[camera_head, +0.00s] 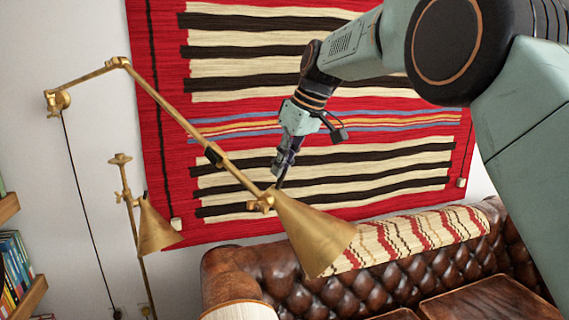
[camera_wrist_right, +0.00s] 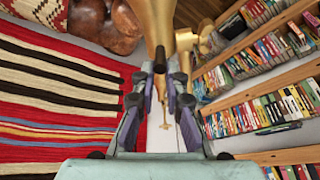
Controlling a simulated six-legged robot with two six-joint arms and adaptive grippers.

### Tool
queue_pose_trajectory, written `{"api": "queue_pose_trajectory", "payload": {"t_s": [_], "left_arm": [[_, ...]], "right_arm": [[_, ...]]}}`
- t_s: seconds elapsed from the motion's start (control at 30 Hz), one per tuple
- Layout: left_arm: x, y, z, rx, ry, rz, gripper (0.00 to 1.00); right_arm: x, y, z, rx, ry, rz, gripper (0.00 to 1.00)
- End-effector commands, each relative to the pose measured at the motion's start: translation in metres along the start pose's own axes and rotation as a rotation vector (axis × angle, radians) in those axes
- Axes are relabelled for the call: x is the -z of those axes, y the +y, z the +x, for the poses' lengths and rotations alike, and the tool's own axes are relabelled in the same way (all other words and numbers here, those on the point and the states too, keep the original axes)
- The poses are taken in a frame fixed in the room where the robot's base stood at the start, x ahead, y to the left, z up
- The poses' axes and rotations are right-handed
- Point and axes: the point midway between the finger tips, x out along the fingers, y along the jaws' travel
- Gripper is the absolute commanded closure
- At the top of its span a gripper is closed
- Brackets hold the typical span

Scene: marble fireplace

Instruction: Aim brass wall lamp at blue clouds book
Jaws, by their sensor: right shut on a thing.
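The brass wall lamp (camera_head: 315,235) has a jointed arm running from a wall mount at the left to a cone shade, whose wide end tilts down to the right. My right gripper (camera_head: 280,183) reaches down at the back of the shade and is shut on the lamp near the shade's narrow end. In the right wrist view the shade (camera_wrist_right: 153,15) rises just beyond the gripper's fingertips (camera_wrist_right: 160,65); the exact contact is partly hidden. I cannot pick out a blue clouds book among the small spines. My left gripper is not in view.
A second brass lamp (camera_head: 155,228) stands at the left by the wall. A striped red rug (camera_head: 165,110) hangs behind. A brown leather sofa (camera_head: 385,275) with a striped throw is below. Bookshelves with several books (camera_wrist_right: 265,110) line the right of the wrist view.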

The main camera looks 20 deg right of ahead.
Motion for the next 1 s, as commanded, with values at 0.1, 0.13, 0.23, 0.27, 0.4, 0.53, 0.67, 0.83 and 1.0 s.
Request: {"api": "queue_pose_trajectory", "payload": {"t_s": [0.1, 0.13, 0.23, 0.27, 0.4, 0.53, 0.67, 0.83, 1.0], "left_arm": [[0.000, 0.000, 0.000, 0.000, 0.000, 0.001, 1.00], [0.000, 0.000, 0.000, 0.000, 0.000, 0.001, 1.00], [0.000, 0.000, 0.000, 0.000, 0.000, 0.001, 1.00], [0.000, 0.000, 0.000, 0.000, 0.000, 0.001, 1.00], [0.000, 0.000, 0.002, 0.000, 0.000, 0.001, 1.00], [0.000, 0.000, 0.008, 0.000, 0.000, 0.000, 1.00], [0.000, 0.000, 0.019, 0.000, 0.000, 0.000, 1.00], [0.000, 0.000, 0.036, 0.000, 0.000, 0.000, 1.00], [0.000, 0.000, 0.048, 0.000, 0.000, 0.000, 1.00]], "right_arm": [[-0.002, 0.003, -0.001, -0.006, -0.005, -0.001, 1.00], [-0.002, 0.003, -0.001, -0.006, -0.005, -0.001, 1.00], [-0.003, 0.003, -0.001, -0.005, -0.007, -0.001, 1.00], [-0.003, 0.003, 0.000, -0.005, -0.008, -0.001, 1.00], [-0.004, 0.003, 0.001, -0.003, -0.005, -0.001, 1.00], [-0.006, 0.003, 0.002, 0.000, 0.013, 0.000, 1.00], [-0.009, 0.004, 0.004, 0.009, 0.048, 0.002, 1.00], [-0.013, 0.006, 0.006, 0.022, 0.113, 0.003, 1.00], [-0.012, 0.010, 0.008, 0.038, 0.188, 0.004, 1.00]]}}
